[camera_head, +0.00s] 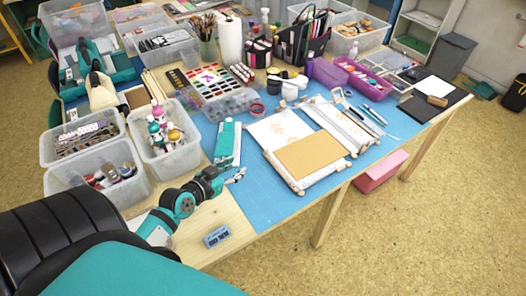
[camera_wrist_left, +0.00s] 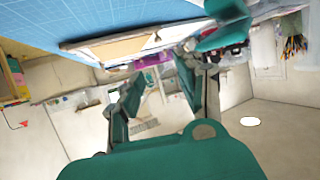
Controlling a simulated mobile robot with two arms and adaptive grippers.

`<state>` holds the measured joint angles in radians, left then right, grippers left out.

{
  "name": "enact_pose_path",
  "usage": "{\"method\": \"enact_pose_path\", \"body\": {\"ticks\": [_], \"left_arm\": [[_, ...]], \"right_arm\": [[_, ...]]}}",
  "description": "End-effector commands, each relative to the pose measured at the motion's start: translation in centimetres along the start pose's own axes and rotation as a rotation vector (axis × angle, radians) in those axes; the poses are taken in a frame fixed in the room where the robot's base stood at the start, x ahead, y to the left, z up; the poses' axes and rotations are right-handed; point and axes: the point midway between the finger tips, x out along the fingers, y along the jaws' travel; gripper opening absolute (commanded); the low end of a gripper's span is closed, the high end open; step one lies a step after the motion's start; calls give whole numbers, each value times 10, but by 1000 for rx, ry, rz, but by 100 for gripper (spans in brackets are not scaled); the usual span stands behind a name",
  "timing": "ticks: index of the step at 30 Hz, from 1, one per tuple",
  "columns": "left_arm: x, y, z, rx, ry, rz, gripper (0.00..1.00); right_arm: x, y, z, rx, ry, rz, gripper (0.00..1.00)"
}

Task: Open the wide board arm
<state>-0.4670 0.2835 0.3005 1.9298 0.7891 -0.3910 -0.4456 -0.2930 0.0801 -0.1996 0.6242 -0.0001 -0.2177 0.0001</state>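A wide board with a tan panel and pale wooden edge bars (camera_head: 310,156) lies on the blue mat (camera_head: 283,201), right of my left gripper. A narrower light board (camera_head: 343,126) lies behind it, with a leaf-printed white sheet (camera_head: 280,127) at its left. I cannot tell which part hinges. My left gripper (camera_head: 241,175) is over the mat near its front left, apart from the board. In the left wrist view its fingers (camera_wrist_left: 160,88) are spread with nothing between them, and the tan board (camera_wrist_left: 118,46) shows beyond and above them. My right gripper is not seen.
Clear bins (camera_head: 97,180) stand at the left, and a stamp-pad tray (camera_head: 212,85) stands behind. A small blue block (camera_head: 217,237) lies near the table's front edge. Bare mat separates gripper and board.

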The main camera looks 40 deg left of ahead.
Motion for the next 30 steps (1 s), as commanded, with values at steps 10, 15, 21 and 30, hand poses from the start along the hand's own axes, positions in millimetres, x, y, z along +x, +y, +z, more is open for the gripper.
{"method": "enact_pose_path", "body": {"ticks": [10, 15, 21, 30], "left_arm": [[70, 2, -1, -5, 0, 2, 36], [107, 2, -1, -4, -2, 3, 36], [144, 2, 1, -3, -3, 3, 36], [165, 3, 1, -1, -4, 3, 36]], "right_arm": [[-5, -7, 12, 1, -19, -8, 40], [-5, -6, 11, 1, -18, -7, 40], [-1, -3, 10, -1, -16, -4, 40], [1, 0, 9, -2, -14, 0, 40]]}}
